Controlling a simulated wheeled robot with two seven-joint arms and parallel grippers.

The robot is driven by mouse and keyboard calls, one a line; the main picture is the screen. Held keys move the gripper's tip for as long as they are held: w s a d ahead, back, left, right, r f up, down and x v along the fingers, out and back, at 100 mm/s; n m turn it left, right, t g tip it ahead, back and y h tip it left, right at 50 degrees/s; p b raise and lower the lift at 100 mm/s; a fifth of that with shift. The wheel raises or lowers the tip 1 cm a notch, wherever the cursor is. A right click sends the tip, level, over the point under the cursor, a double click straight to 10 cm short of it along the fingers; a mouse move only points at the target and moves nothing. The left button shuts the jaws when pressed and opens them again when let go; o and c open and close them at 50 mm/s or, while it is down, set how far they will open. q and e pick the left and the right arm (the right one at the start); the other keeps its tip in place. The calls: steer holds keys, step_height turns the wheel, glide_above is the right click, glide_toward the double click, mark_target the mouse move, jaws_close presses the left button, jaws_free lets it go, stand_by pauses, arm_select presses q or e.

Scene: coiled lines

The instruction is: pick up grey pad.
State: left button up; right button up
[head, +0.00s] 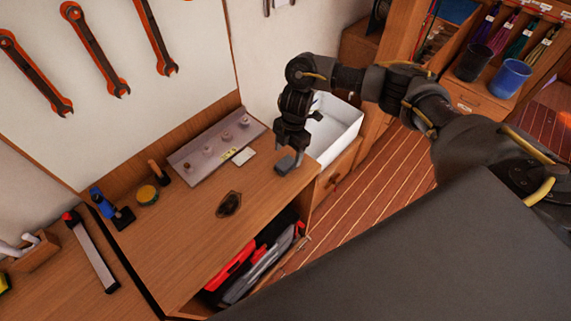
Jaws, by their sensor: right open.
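The grey pad (284,163) is a small dark grey block at the right end of the wooden workbench (190,225), near its edge. My right gripper (291,152) points down right at the pad, with its fingertips close over it. Its jaws are open. I cannot tell whether the fingers touch the pad, and part of the pad is hidden by them. My left gripper is not in view.
A metal plate with several knobs (205,150) and a small white block (245,157) lie left of the pad. A white bin (340,130) stands behind right. A dark oval item (229,204) lies in front. An open compartment (255,265) holds red and grey cases.

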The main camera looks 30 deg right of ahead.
mark_target(286, 162)
steer(key=f, duration=0.1)
steer(key=f+p, duration=0.1)
steer(key=f, duration=0.1)
steer(key=shift+s+a+f+p, duration=0.15)
steer(key=shift+a+f+p, duration=0.1)
steer(key=shift+a+p, duration=0.05)
steer(key=shift+f, duration=0.35)
steer(key=shift+c, duration=0.4)
steer(key=c, duration=1)
